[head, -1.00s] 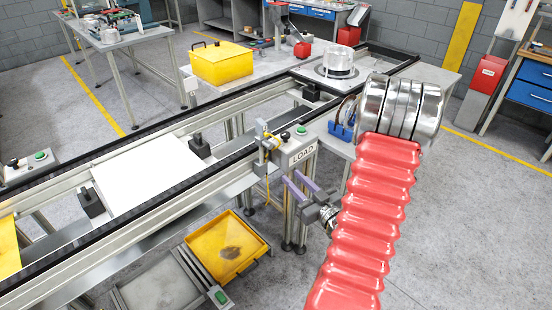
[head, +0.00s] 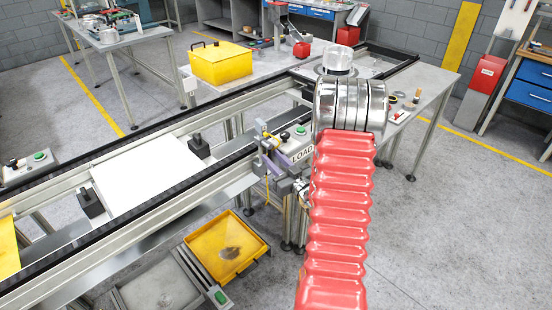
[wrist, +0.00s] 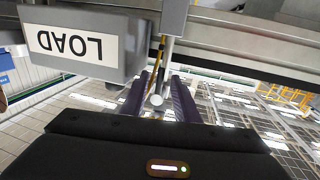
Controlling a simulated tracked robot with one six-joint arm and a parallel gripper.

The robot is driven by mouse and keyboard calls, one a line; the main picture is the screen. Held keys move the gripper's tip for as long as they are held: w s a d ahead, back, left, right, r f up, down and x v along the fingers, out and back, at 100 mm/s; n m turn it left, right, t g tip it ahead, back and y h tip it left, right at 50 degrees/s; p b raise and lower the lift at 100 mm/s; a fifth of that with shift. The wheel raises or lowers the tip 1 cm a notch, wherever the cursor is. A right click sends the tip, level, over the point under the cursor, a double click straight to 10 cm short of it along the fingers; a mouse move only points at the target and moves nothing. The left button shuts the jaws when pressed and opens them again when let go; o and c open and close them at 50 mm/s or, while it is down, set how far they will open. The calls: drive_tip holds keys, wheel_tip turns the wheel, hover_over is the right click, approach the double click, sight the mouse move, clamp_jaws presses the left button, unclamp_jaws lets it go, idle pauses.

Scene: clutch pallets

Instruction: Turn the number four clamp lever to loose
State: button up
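No lever with a number four on it is legible in either view. In the wrist view a light rod with a round end (wrist: 156,100) shows between the two purple fingers of my gripper (wrist: 158,80). The fingers are apart, with gaps on both sides of the rod, so the gripper looks open. Whether this rod is the clamp lever I cannot tell. In the head view my gripper (head: 270,153) is at the grey LOAD post (head: 263,138) on the rail's near side. My red arm hides part of that area.
The LOAD sign (wrist: 72,44) is close beside the fingers, upside down in the wrist view. A yellow tray (head: 228,248) lies below the rail (head: 150,195).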

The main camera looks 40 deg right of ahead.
drive_tip(key=shift+c, duration=0.3)
clamp_jaws()
